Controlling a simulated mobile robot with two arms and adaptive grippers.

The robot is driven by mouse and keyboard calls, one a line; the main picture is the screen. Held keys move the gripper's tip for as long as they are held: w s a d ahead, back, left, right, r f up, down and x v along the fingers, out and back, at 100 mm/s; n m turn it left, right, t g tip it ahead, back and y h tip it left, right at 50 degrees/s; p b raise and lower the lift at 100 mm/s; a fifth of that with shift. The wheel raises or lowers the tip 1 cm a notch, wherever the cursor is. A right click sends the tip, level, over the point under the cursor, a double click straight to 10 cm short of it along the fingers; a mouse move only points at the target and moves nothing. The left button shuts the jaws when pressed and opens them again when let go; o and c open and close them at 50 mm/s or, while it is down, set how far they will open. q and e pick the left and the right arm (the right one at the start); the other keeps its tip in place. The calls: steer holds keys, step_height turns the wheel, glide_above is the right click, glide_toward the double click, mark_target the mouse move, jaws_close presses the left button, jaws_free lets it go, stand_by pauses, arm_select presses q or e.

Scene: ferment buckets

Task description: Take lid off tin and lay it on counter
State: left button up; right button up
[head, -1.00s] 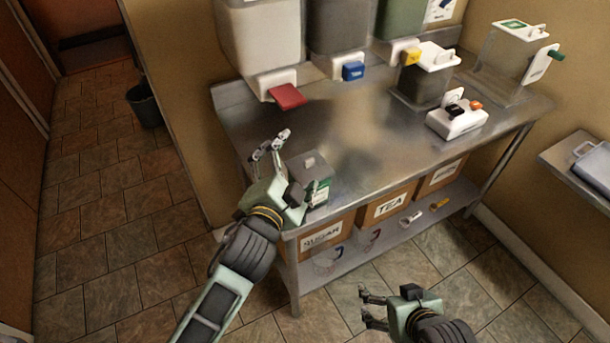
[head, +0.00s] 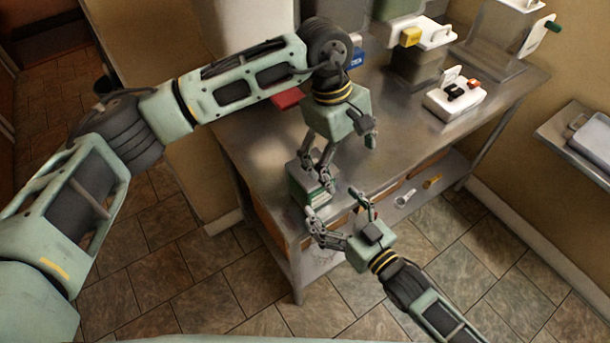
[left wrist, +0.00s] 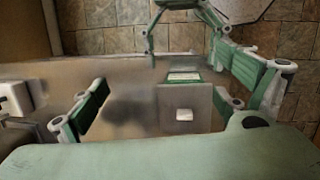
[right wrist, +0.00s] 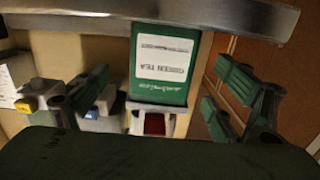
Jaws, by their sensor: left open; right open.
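The tin (head: 308,194) stands at the counter's front left corner, partly hidden by my grippers. In the right wrist view its green front (right wrist: 160,88) has a white label reading GREEN TEA, seen upside down. The left wrist view looks down on its square grey lid (left wrist: 200,100) with a small pale knob (left wrist: 184,115). The lid is on the tin. My left gripper (head: 316,168) is open, pointing down over the lid, its fingers on either side of the knob. My right gripper (head: 332,203) is open in front of the tin, with the tin between its fingers in the right wrist view.
The steel counter (head: 405,135) is largely bare right of the tin. A white block with knobs (head: 455,100) and clear containers stand farther back right. Buckets with coloured taps line the wall, partly behind my left arm.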

mark_target(316, 166)
arm_select(q)
steer(key=w+a+y, duration=0.1)
steer(key=a, duration=0.1)
steer(key=w+a+r+y, duration=0.1)
steer(key=a, duration=0.1)
steer(key=w+a+t, duration=0.1)
steer(key=a, duration=0.1)
steer(key=shift+w+r+y, duration=0.2)
steer(key=shift+r+y, duration=0.05)
steer(key=shift+y, duration=0.15)
arm_select(e)
steer(key=shift+w+a+r+y, duration=0.25)
steer(key=shift+a+r+y, duration=0.05)
steer(key=shift+r, duration=0.05)
steer(key=x, duration=0.7)
steer(key=shift+w+r, duration=0.1)
steer(key=shift+w, duration=0.05)
steer(key=c, duration=1.8)
arm_select(q)
step_height(316, 166, down, 8)
steer(key=shift+d+r, duration=0.1)
steer(key=c, duration=1.4)
